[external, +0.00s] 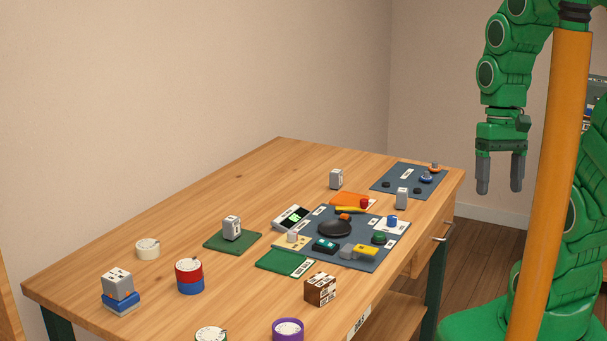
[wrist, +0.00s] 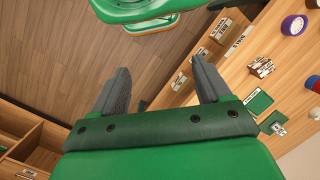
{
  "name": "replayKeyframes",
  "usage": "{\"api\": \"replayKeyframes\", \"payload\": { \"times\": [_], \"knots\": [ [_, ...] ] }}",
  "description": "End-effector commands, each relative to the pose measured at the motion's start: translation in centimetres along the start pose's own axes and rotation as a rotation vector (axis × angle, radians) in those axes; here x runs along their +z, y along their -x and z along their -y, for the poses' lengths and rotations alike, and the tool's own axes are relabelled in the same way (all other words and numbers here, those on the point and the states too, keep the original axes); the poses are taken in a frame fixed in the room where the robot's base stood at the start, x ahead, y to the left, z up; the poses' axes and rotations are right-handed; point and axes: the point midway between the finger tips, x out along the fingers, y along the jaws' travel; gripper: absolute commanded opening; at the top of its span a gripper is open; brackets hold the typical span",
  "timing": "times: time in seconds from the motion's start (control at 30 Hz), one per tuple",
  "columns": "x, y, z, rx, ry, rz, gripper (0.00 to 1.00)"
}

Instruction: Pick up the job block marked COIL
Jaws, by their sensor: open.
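Several grey job blocks stand on the wooden table, and their markings are too small to read, so I cannot tell which says COIL. One grey block (external: 232,228) is on a dark green mat (external: 213,241). Another grey block (external: 336,179) stands on bare wood at the back. A third grey block (external: 401,198) is near the right edge. A further grey block (external: 118,284) sits on a blue piece at the front left. My gripper (external: 499,188) is open and empty, right of the table and apart from every block. Its open fingers show in the wrist view (wrist: 160,70).
A blue-grey board (external: 372,262) carries a black dome and several small parts. A brown labelled cube (external: 320,289), red-blue roll (external: 189,277), cream roll (external: 147,249) and purple roll (external: 288,329) stand nearby. The back left tabletop is clear. Wooden floor (wrist: 60,60) shows beneath my gripper.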

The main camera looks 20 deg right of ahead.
Motion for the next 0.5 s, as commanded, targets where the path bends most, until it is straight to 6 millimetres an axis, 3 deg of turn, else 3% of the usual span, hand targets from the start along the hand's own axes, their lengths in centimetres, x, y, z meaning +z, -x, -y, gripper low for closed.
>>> {"api": "replayKeyframes", "payload": {
  "times": [0.5],
  "knots": [
    [-5.6, -2.7, 7.3, -0.204, -0.053, 0.167, 0.77]
  ]
}}
